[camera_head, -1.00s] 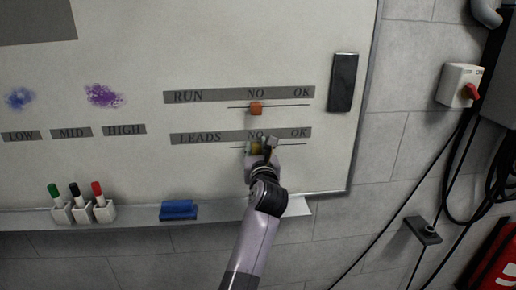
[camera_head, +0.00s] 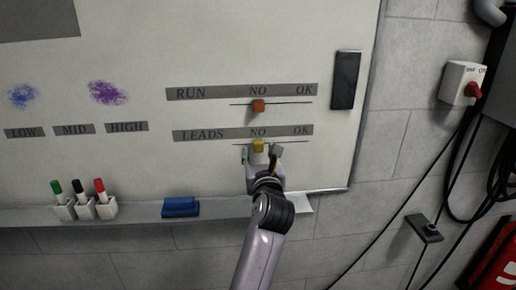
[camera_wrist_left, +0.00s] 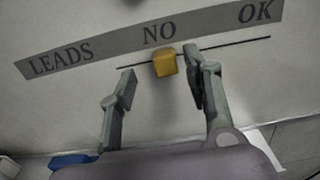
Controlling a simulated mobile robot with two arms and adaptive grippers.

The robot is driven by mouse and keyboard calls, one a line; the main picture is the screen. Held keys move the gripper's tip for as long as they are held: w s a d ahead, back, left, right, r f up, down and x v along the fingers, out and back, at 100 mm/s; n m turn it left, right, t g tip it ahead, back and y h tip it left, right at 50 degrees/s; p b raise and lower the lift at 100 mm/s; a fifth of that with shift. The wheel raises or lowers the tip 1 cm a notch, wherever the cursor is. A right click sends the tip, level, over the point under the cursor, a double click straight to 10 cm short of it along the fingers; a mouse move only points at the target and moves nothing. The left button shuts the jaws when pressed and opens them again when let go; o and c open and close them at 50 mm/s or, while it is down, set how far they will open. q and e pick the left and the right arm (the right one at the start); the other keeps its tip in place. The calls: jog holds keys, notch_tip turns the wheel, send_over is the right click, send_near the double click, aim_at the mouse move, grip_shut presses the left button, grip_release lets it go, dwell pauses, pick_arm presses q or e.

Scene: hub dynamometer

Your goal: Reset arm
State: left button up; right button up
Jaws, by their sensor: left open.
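My left gripper (camera_head: 262,155) is open at the whiteboard, just below the LEADS strip (camera_head: 242,133). In the left wrist view its two fingers (camera_wrist_left: 160,85) stand apart, one on each side of and slightly below the yellow slider block (camera_wrist_left: 165,62). The yellow block (camera_head: 258,146) sits on its thin rail under NO, and the fingers do not grip it. An orange slider block (camera_head: 258,106) sits on the rail under NO of the RUN strip (camera_head: 215,93). My right gripper is not in view.
The board's tray (camera_head: 130,213) holds marker pens in white holders (camera_head: 84,207) and a blue eraser (camera_head: 180,207). A black bar (camera_head: 345,80) is on the board's right side. Right of the board are a red-knobbed switch box (camera_head: 464,83) and hanging cables.

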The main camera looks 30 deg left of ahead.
pick_arm(q)
jog(key=shift+v, duration=1.25)
